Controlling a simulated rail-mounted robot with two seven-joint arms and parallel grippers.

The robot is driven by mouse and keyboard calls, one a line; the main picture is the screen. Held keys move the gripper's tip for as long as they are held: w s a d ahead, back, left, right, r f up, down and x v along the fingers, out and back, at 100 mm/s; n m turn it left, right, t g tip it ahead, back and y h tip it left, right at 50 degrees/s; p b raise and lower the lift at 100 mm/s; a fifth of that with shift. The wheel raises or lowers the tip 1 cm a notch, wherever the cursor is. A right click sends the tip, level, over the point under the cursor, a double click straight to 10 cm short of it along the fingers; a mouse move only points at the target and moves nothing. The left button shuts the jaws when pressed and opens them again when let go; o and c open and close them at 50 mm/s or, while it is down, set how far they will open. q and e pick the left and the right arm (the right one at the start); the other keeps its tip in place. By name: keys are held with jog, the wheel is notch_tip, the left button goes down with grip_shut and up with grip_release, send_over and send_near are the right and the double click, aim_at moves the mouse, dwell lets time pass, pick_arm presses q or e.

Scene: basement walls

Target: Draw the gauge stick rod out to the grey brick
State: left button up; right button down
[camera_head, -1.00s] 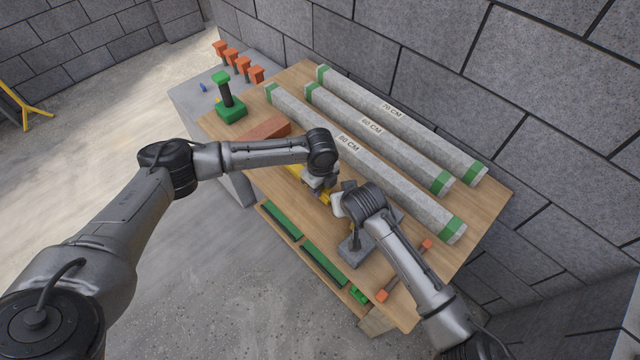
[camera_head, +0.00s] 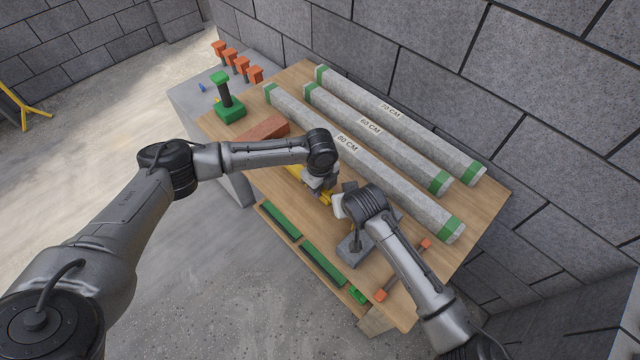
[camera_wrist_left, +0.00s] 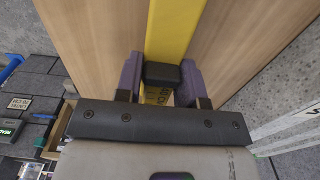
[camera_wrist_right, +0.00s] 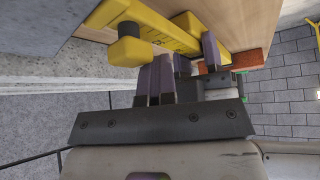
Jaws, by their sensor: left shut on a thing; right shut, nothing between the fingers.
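The yellow gauge stick (camera_head: 295,172) lies on the wooden bench, partly hidden by my arms. My left gripper (camera_wrist_left: 160,78) is shut on the stick's body, with a black block between its purple fingers. My right gripper (camera_wrist_right: 155,80) is shut and empty, beside the stick's end. In the right wrist view a thinner yellow rod with a knob (camera_wrist_right: 128,46) shows at that end, apart from the fingers. A grey block (camera_head: 352,251), seemingly the grey brick, sits near the bench's front edge, partly behind my right arm.
Several concrete tubes with green ends (camera_head: 405,185) lie along the back. A red brick (camera_head: 268,128) and a green stand (camera_head: 229,108) are at the left. Green strips (camera_head: 323,262) lie along the front, and an orange-ended bar (camera_head: 403,272) lies at the right.

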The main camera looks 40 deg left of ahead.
pick_arm(q)
jog(key=shift+w+d+r, duration=0.1)
jog(key=shift+w+d, duration=0.05)
pick_arm(e)
jog(key=shift+d+f, duration=0.15)
jog(key=shift+f, duration=0.55)
jog(key=shift+a+r, duration=0.2)
jog(key=shift+r, duration=0.2)
pick_arm(q)
jog(key=shift+s+a, duration=0.2)
jog(key=shift+a, duration=0.05)
pick_arm(e)
jog(key=shift+s+a+r, duration=0.15)
jog(key=shift+a+r, duration=0.05)
jog(key=shift+r, duration=0.55)
notch_tip(320, 180, up, 7)
jog(key=shift+f, duration=0.2)
jog(key=shift+a, duration=0.1)
pick_arm(q)
jog(key=o, duration=1.2)
